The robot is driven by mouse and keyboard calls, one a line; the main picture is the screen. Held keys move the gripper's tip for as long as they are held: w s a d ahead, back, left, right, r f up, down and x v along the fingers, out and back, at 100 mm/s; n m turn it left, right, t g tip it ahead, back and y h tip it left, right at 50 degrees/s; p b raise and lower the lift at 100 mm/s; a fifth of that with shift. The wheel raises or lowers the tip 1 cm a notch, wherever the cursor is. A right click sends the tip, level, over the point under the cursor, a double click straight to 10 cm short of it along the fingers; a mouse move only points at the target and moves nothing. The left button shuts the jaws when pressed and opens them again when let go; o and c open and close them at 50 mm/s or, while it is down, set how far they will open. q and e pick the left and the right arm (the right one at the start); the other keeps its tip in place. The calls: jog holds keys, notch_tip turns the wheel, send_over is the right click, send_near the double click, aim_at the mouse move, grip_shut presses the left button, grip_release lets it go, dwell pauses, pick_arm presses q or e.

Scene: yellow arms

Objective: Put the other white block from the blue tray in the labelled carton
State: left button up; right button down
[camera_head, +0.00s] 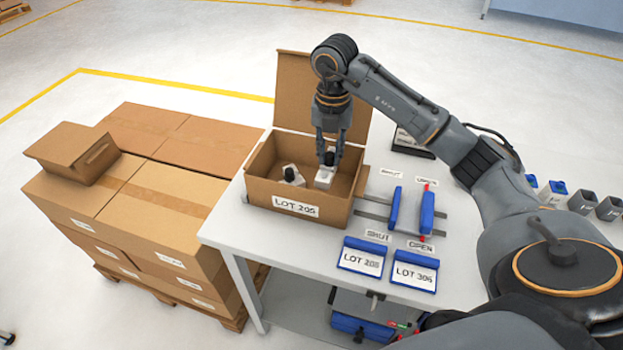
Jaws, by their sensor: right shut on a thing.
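The open carton (252,188) labelled LOT 205 stands on the white table with its back flap up. One white block (291,181) with a black knob sits inside it at the left. My right gripper (329,157) reaches down into the carton and is shut on the black top of another white block (324,179), beside the first. Whether this held block touches the carton floor is hard to tell. No white block shows in a blue tray; I cannot clearly pick out such a tray. My left gripper is not in view.
Blue-framed LOT signs (361,257) and (414,271) stand at the table's front. A rail with blue handles (395,210) is right of the carton. Small grey and blue blocks (582,202) line the right. Stacked cartons (150,200) stand left of the table.

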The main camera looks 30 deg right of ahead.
aim_at(331, 165)
jog(key=f, duration=0.3)
jog(key=shift+s+f+p, duration=0.25)
jog(key=shift+s+p, duration=0.05)
jog(key=shift+s, duration=0.05)
jog(key=shift+f, duration=0.35)
notch_tip(331, 165, down, 4)
jog(key=shift+w+r+p, duration=0.15)
jog(key=shift+r+p, duration=0.1)
jog(key=shift+p, duration=0.15)
jog(key=shift+f, duration=0.1)
jog(key=c, duration=1.5)
grip_release()
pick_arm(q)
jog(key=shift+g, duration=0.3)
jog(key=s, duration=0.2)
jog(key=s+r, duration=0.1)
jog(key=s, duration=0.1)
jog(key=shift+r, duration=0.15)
pick_arm(e)
jog(key=shift+o, duration=1.4)
